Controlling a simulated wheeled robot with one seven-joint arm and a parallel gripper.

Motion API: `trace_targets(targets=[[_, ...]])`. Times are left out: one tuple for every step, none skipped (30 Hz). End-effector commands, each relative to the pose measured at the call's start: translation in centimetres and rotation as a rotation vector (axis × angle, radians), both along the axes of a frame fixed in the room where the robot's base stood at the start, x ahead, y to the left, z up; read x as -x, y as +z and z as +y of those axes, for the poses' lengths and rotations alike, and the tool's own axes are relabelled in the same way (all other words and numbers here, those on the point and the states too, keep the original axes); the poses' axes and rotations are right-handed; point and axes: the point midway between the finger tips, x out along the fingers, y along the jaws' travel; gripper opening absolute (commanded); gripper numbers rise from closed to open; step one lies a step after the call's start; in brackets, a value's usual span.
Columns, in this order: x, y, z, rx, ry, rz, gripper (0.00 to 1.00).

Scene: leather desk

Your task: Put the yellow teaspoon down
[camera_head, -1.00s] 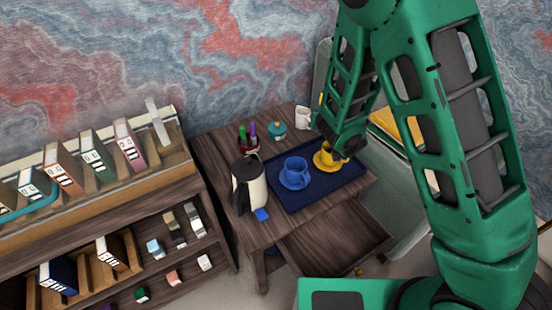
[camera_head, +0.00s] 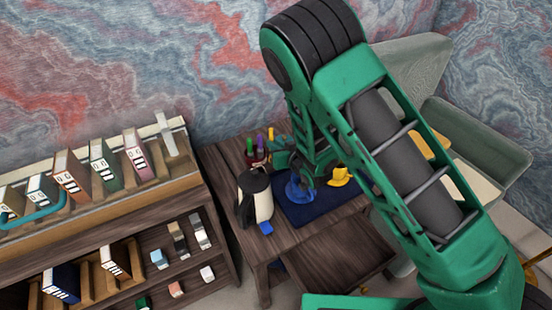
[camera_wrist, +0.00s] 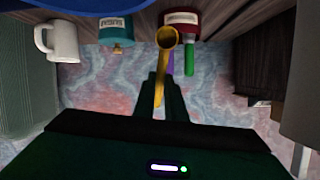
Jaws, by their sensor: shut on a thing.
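In the wrist view the yellow teaspoon (camera_wrist: 166,40) is between the dark fingertips of my gripper (camera_wrist: 158,92). My gripper is shut on its handle, with the bowl pointing toward the desk, which is at the top of this upside-down picture. The spoon overlaps the red pen holder (camera_wrist: 182,18) in the picture; whether they touch I cannot tell. In the head view my arm hides most of the gripper, which is over the back of the desk.
The wrist view shows a teal pot (camera_wrist: 117,28) and a white mug (camera_wrist: 62,40) near the spoon.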

Motion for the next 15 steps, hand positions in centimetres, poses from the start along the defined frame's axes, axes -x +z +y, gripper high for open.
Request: trace_targets(targets=[[0.1,-0.6,0.0,0.002,0.001,0.002,0.0],[0.1,-0.8,0.1,0.001,0.002,0.001,0.0],[0.0,-0.9,0.1,0.001,0.001,0.0,0.0],[0.0,-1.0,0.1,0.001,0.001,0.0,0.0],[0.0,-1.2,0.1,0.001,0.001,0.0,0.0],[0.0,-1.5,0.1,0.001,0.001,0.0,0.0],[0.0,-1.8,0.1,0.001,0.002,0.001,0.0],[0.1,-2.2,0.1,0.002,0.002,0.001,0.0],[0.1,-2.7,0.1,0.001,0.003,0.002,0.0],[0.1,-3.1,0.1,0.002,0.003,0.003,0.0],[0.1,-3.5,0.1,0.003,0.002,0.002,0.0],[0.1,-4.0,0.1,0.001,0.002,0.003,0.0],[0.1,-4.4,0.1,0.002,0.002,0.002,0.0],[0.1,-4.7,0.1,0.002,0.002,0.002,0.0],[0.0,-4.9,0.0,0.001,0.001,0.002,0.0]])
